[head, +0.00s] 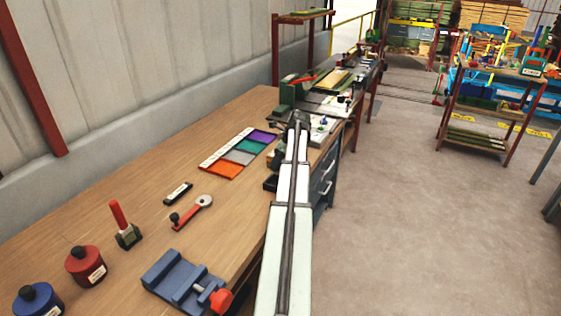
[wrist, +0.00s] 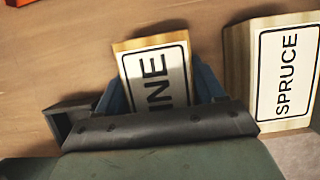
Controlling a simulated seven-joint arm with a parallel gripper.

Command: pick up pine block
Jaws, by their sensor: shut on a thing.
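The pine block (wrist: 150,62) is a pale wooden block with a white label, of which "INE" shows in the wrist view. My gripper (wrist: 158,88) is shut on it, with a blue finger on each side of the block. The block's lower part is hidden behind the dark gripper body. I cannot tell whether the block is touching the bench or lifted. In the head view my arm reaches along the bench's right edge, and the pine block cannot be made out there.
A spruce block (wrist: 285,75) stands close to the right of the pine block. The wooden bench (head: 110,190) also holds a strip of coloured panels (head: 240,157), a blue vise (head: 180,280), a red-handled tool (head: 192,210) and red (head: 86,266) and blue (head: 38,300) pots. Open floor lies to the right.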

